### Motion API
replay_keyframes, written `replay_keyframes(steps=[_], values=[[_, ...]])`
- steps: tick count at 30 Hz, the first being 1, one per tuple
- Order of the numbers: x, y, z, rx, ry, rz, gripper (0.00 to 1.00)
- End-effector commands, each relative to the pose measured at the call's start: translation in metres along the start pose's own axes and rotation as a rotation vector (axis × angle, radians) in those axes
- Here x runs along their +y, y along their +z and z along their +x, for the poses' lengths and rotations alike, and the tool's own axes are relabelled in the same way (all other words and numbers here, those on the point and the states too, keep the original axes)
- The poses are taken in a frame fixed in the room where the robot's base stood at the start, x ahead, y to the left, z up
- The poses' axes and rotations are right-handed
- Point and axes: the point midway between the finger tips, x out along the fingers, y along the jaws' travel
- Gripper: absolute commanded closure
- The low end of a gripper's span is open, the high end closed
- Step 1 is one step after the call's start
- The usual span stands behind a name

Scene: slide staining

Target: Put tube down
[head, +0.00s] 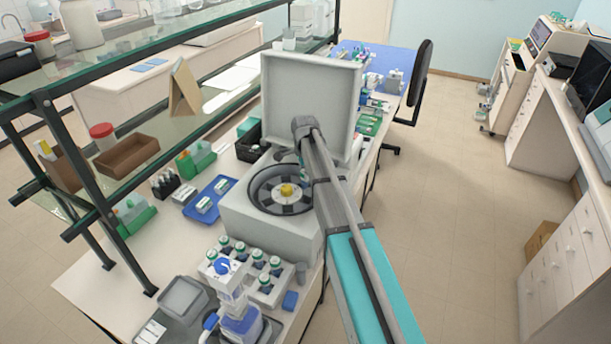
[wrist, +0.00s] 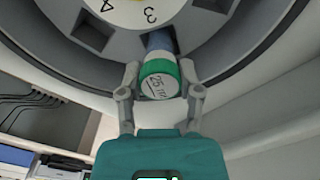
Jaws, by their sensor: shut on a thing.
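A tube (wrist: 160,78) with a green-rimmed cap and a white top marked with writing sits between the fingers of my gripper (wrist: 160,88) in the wrist view. The gripper is shut on it. The tube's blue body points into or over a slot of the numbered centrifuge rotor (wrist: 110,12); I cannot tell how deep it is. In the head view the centrifuge (head: 262,228) stands on the bench with its lid (head: 310,100) open, and my arm reaches over its bowl. The tube is mostly hidden there by my arm.
A rack of green-capped bottles (head: 262,285) stands in front of the centrifuge. A blue tray (head: 210,199) lies to its left. Glass shelves (head: 150,60) rise on the left. The open lid stands close behind my gripper.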

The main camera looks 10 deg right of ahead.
Motion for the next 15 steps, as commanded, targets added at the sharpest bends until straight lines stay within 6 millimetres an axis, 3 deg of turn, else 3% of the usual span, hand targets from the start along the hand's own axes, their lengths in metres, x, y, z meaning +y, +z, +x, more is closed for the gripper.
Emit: replay_keyframes(steps=[15], values=[[0.0000,0.0003,0.0074,0.000,0.000,0.000,0.93]])
